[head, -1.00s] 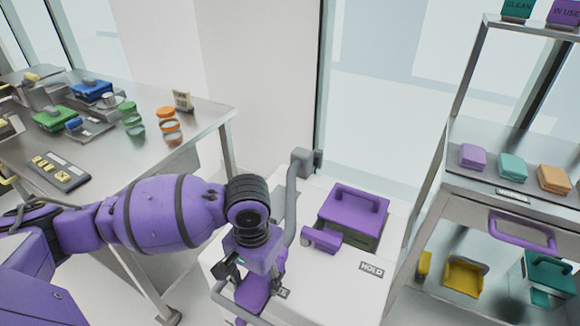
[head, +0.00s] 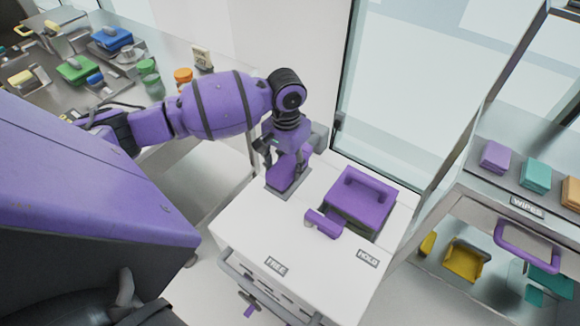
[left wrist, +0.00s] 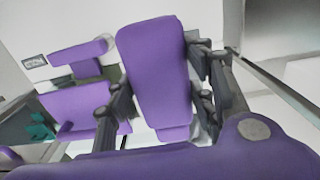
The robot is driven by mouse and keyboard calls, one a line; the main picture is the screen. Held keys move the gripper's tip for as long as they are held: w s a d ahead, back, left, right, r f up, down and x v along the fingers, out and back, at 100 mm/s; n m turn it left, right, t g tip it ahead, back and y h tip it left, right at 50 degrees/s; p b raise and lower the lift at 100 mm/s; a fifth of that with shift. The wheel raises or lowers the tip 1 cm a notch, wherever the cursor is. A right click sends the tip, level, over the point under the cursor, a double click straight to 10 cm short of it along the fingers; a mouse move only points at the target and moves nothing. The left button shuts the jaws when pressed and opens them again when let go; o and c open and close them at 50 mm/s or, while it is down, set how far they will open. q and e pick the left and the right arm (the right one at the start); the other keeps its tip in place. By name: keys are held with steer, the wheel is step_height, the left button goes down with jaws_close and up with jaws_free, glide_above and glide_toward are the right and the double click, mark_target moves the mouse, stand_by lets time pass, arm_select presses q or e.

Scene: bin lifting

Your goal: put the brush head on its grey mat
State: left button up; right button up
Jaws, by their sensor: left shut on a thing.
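My left gripper (head: 282,158) points down over the back left corner of the white cart top. It is shut on a purple block, which I take to be the brush head (head: 284,173). In the left wrist view the brush head (left wrist: 155,75) is a long purple block between the dark fingers. A grey slab, which looks like the grey mat (head: 290,191), shows at and around the brush head's lower end. I cannot tell whether the two touch. The fingers partly hide the brush head. My right gripper is not in view.
A box with a purple handled lid (head: 363,195) stands on the cart top (head: 300,235), with a small purple T-shaped piece (head: 322,222) beside it. A grey post (head: 318,135) rises behind the gripper. A shelf with wipes (head: 495,157) stands right. The cart's front left is clear.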

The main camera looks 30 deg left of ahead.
arm_select(q)
steer(key=w+a+f, duration=0.1)
steer(key=w+f, duration=0.1)
steer(key=w+a+f+b, duration=0.1)
steer(key=w+f, duration=0.1)
steer(key=w+a+f, duration=0.1)
steer(key=w+f, duration=0.1)
steer(key=shift+w+a+f, duration=0.1)
steer(key=shift+w+f, duration=0.05)
steer(key=shift+f, duration=1.65)
steer(key=shift+f, duration=0.2)
steer(key=o, duration=1.3)
step_height(320, 180, up, 12)
steer(key=shift+r, duration=0.2)
